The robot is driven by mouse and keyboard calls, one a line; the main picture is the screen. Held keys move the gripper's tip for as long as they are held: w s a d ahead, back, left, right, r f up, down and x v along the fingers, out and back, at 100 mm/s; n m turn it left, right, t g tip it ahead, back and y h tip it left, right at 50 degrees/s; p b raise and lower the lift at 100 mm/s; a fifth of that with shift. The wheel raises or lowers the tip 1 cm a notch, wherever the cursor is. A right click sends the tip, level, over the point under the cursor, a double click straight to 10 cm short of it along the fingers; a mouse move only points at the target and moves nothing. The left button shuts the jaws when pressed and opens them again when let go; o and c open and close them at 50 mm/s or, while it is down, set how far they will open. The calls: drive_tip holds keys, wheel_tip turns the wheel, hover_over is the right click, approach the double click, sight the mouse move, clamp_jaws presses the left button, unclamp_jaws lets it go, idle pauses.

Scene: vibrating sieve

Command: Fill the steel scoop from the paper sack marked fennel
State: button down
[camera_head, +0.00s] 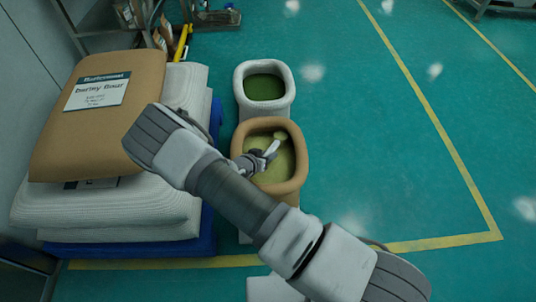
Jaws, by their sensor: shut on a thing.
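An open brown paper sack (292,184) stands on the floor at the middle of the view, with pale green contents (283,166). No fennel marking on it shows from here. My gripper (264,155) is over the sack's mouth, shut on the steel scoop (280,136). The scoop is small and pale in this view, pointing up and right, within the outline of the mouth. I cannot tell whether it touches the contents or holds any. My arm hides the sack's lower left side.
An open whitish sack (286,75) with dark green contents stands just behind. At left, a closed brown sack (60,145) with a label lies on stacked white sacks (115,222) over a blue base. A rack stands at the back left. Floor to the right is clear.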

drive_tip(key=shift+s+a, duration=0.1)
drive_tip(key=shift+s, duration=0.05)
drive_tip(key=shift+s+a, duration=0.35)
drive_tip(key=shift+s, duration=0.2)
drive_tip(key=shift+s+a, duration=0.3)
drive_tip(key=shift+s, duration=0.25)
wheel_tip(320, 180, up, 17)
drive_tip(key=p, duration=1.3)
idle(0.3)
idle(0.7)
